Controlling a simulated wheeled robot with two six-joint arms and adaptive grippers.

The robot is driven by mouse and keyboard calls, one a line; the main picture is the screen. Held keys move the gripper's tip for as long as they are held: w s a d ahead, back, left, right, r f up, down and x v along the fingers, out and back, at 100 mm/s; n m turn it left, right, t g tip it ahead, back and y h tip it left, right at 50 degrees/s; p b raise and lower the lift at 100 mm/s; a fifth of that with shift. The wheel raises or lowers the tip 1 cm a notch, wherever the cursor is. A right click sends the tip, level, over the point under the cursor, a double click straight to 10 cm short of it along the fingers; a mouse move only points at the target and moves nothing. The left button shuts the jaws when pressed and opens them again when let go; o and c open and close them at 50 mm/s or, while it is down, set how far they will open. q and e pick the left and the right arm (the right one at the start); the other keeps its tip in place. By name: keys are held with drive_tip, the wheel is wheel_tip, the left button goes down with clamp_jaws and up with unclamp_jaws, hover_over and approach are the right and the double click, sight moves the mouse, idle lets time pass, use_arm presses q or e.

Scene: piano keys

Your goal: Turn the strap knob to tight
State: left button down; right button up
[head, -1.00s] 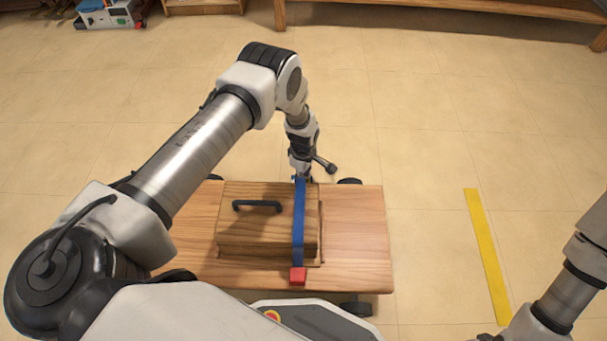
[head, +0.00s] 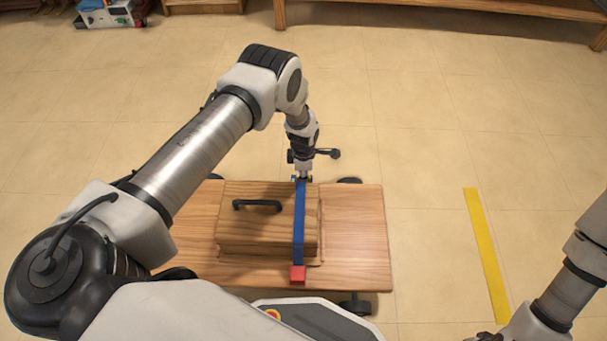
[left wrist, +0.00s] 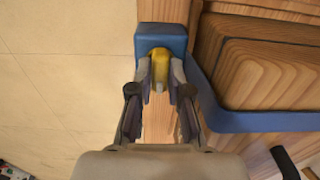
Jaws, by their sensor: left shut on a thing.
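A blue strap (head: 299,225) runs over a wooden box (head: 262,235) on a wooden cart, with a red block (head: 298,274) at its near end. In the left wrist view, a blue block (left wrist: 161,37) at the strap's other end bears a yellow knob (left wrist: 160,66). My left gripper (head: 302,180) is at the far end of the strap. In the left wrist view its two fingers (left wrist: 161,80) are shut on the yellow knob, one on each side. The knob is hidden in the head view. Only my right arm shows, at the right edge; its gripper is out of view.
The box has a black handle (head: 257,205) on top, left of the strap. The wooden cart (head: 358,240) has dark wheels and bare surface right of the box. A yellow floor stripe (head: 486,255) lies to the right.

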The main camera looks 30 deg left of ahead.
idle(0.3)
use_arm(q)
drive_tip(key=c, duration=1.1)
unclamp_jaws()
drive_tip(key=shift+r, duration=0.1)
wheel_tip(320, 180, up, 12)
